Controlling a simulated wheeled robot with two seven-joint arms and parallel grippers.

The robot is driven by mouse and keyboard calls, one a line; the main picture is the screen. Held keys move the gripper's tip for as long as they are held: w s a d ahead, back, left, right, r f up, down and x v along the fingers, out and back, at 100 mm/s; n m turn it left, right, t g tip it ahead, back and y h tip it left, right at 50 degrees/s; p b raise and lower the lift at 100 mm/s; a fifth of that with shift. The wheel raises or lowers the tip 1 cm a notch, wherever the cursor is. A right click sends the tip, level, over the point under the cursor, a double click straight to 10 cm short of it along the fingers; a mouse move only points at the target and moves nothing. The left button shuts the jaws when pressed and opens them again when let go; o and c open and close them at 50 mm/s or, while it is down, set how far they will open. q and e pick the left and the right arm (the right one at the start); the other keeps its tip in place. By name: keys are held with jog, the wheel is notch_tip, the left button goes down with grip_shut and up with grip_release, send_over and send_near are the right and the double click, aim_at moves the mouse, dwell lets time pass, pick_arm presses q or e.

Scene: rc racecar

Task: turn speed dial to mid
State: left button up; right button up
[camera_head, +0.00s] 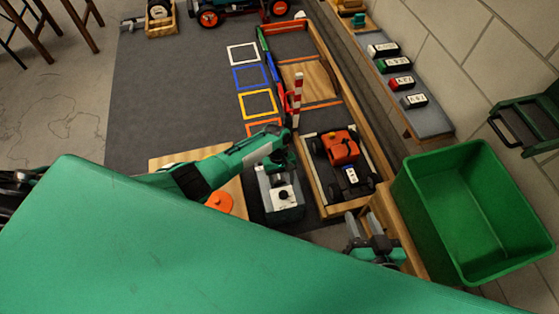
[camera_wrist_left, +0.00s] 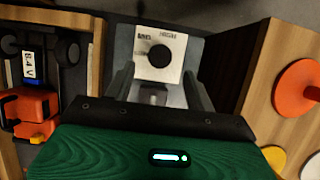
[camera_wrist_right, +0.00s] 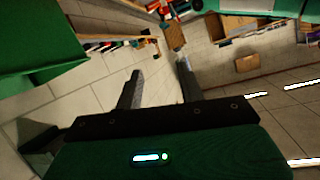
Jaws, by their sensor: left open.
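The speed dial is a black round knob (camera_wrist_left: 159,56) on a white plate (camera_wrist_left: 146,37) with small printed labels. The plate sits on a grey box (camera_head: 288,213) in the middle of the head view, where the knob shows as a small dark spot (camera_head: 284,195). My left gripper (camera_wrist_left: 158,85) is open, its two fingers on either side of the plate's near edge in the left wrist view. The knob lies just beyond the fingertips; whether they touch anything, I cannot tell. My right gripper (camera_wrist_right: 158,75) is open and empty, away from the dial, near the green bin.
An orange-and-black car (camera_head: 343,148) sits in a wooden tray right of the dial box. A wooden board with an orange disc (camera_head: 219,201) is on the left. A green bin (camera_head: 470,205) stands at right. A red-and-white post (camera_head: 297,95) rises behind the box.

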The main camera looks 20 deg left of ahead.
pick_arm(q)
jog(key=p+v, duration=0.2)
jog(key=v, duration=0.6)
jog(key=shift+r, duration=0.2)
pick_arm(e)
jog(key=shift+s+d+f+g+h, duration=0.1)
jog(key=shift+s+d+g+h, duration=0.1)
jog(key=shift+d+g+h, duration=0.5)
jog(key=shift+s+d+f+g+h, duration=0.2)
jog(key=shift+d+g, duration=0.3)
jog(key=shift+d, duration=0.45)
jog(key=shift+s+d+f+g+h, duration=0.1)
jog(key=shift+s+d+g+h, duration=0.1)
jog(key=shift+d+g+h, duration=0.35)
jog(key=shift+d, duration=0.25)
